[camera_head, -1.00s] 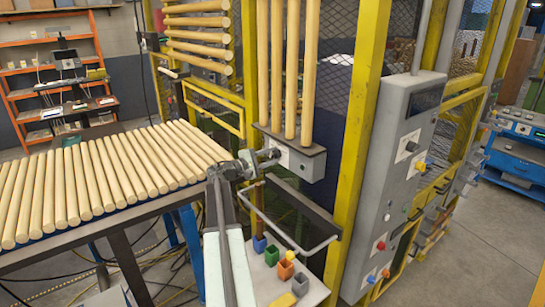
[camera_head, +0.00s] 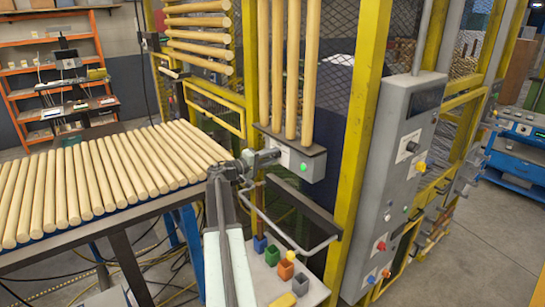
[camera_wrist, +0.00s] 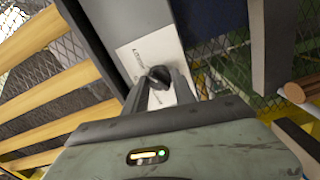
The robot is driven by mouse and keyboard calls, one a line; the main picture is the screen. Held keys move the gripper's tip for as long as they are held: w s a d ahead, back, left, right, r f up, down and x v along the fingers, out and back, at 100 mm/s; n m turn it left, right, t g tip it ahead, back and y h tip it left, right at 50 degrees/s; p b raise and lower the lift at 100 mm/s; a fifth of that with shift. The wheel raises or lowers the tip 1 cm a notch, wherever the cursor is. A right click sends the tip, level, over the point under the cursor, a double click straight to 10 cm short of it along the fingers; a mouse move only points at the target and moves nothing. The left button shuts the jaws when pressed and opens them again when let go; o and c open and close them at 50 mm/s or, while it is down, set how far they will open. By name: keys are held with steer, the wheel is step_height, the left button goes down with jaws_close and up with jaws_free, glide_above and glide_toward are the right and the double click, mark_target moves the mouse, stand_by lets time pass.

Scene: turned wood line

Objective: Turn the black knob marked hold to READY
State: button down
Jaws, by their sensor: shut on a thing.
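The black knob (camera_wrist: 158,76) sits on a white label plate (camera_wrist: 130,60) with small print, too small to read surely. My gripper (camera_wrist: 161,82) is shut on the knob, one finger on each side. In the head view, my gripper (camera_head: 274,156) reaches the front of a small grey control box (camera_head: 317,170) and hides the knob there. A green lamp (camera_head: 304,167) glows on this box, just right of my gripper.
A yellow guard post (camera_head: 357,130) stands right of the box. Below is a grey rail (camera_head: 300,252) and a shelf with small coloured bins (camera_head: 286,268). A conveyor of wooden rods (camera_head: 100,180) lies to the left. A tall grey panel (camera_head: 395,190) stands at right.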

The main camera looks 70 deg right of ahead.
steer(key=shift+s+f, duration=0.1)
steer(key=c, duration=1)
jaws_free()
steer(key=v, duration=0.8)
